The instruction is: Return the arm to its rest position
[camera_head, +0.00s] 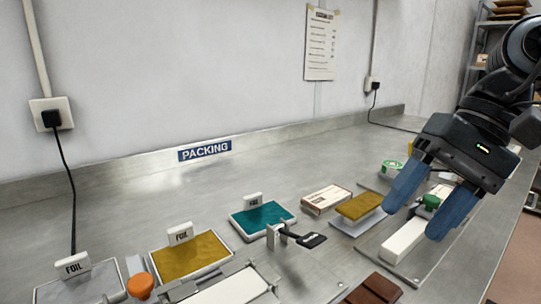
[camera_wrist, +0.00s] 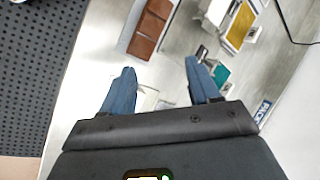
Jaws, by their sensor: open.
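My gripper (camera_head: 426,204) is at the right of the head view, with its two blue fingers spread apart and pointing down. It is open and nothing shows between the fingers. It is above a metal plate bearing a long white block (camera_head: 404,240) and a green knob (camera_head: 431,202). In the wrist view my gripper (camera_wrist: 160,82) shows its blue fingers apart, with the bench top beyond them. My arm comes in from the right edge of the head view.
Foil trays in teal (camera_head: 263,218), gold (camera_head: 190,254) and silver (camera_head: 82,283) line the bench. The bench's back left is clear.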

